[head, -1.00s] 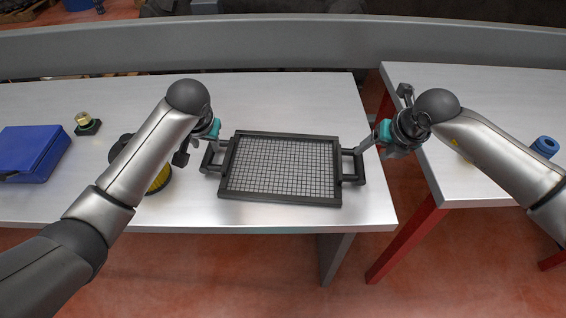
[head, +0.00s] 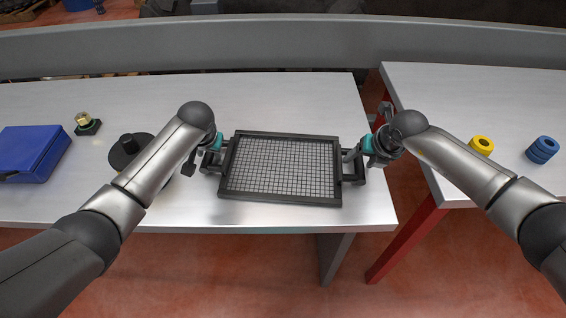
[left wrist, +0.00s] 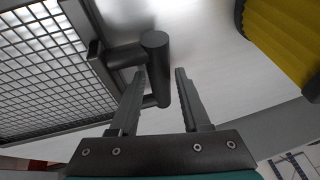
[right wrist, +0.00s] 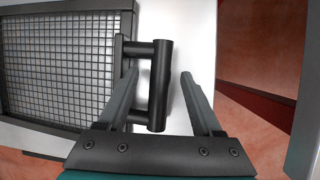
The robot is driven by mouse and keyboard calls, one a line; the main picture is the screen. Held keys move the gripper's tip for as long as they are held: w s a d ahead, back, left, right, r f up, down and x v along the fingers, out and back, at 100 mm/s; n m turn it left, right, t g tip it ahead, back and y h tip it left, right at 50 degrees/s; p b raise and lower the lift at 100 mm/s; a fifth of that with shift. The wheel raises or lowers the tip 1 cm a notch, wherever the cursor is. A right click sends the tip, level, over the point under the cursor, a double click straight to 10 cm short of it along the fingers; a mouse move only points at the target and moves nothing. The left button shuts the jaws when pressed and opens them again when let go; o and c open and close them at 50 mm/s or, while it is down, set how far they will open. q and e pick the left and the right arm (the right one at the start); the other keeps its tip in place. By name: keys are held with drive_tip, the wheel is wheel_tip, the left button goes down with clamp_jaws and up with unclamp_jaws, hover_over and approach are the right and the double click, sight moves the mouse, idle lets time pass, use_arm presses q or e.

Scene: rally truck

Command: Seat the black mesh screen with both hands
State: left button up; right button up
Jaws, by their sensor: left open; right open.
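The black mesh screen (head: 282,166) lies flat on the left table, a dark frame around a wire grid with a handle at each short side. My left gripper (head: 210,160) is open at the left handle; in the left wrist view its fingers (left wrist: 160,85) stand on either side of the handle bar (left wrist: 155,65). My right gripper (head: 358,155) is open at the right handle; in the right wrist view its fingers (right wrist: 158,85) straddle the handle bar (right wrist: 160,75). Neither gripper is closed on the screen.
A blue case (head: 30,150) and a small brass-topped part (head: 86,122) lie at the left. A black round part (head: 128,147) stands behind my left arm. A second table (head: 470,100) holds yellow (head: 481,145) and blue (head: 542,149) rings. A gap separates the tables.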

use_arm(q)
drive_tip(key=c, duration=0.7)
use_arm(e)
drive_tip(key=c, duration=0.7)
use_arm(q)
clamp_jaws()
use_arm(e)
clamp_jaws()
use_arm(q)
drive_tip(key=shift+r, duration=0.1)
use_arm(e)
drive_tip(key=shift+r, duration=0.1)
